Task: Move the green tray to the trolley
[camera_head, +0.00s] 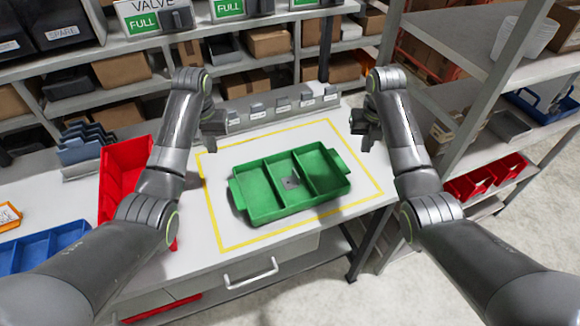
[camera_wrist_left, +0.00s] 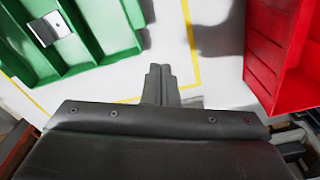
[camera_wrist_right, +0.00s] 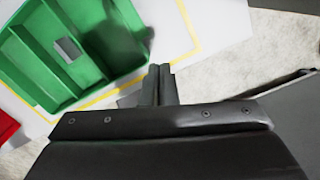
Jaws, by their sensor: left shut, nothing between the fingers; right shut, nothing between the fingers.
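The green tray (camera_head: 264,199) sits on the white table inside a yellow outline, turned a little, with a handle tab at each end. It has three compartments, and a small grey piece (camera_head: 291,182) lies in the middle one. My left gripper (camera_head: 213,130) is shut and empty, above the table beyond the tray's left end. My right gripper (camera_head: 364,146) is shut and empty, above and beyond the right end. Neither touches the tray. The tray also shows in the left wrist view (camera_wrist_left: 97,25) and right wrist view (camera_wrist_right: 25,75). I cannot identify a trolley.
A red bin (camera_head: 118,172) stands left of the outline, with a blue divided bin (camera_head: 45,249) further left. A row of small grey dispensers (camera_head: 282,107) lines the table's back. A grey shelf rack (camera_head: 465,100) with red bins stands at the right; bare floor shows in front.

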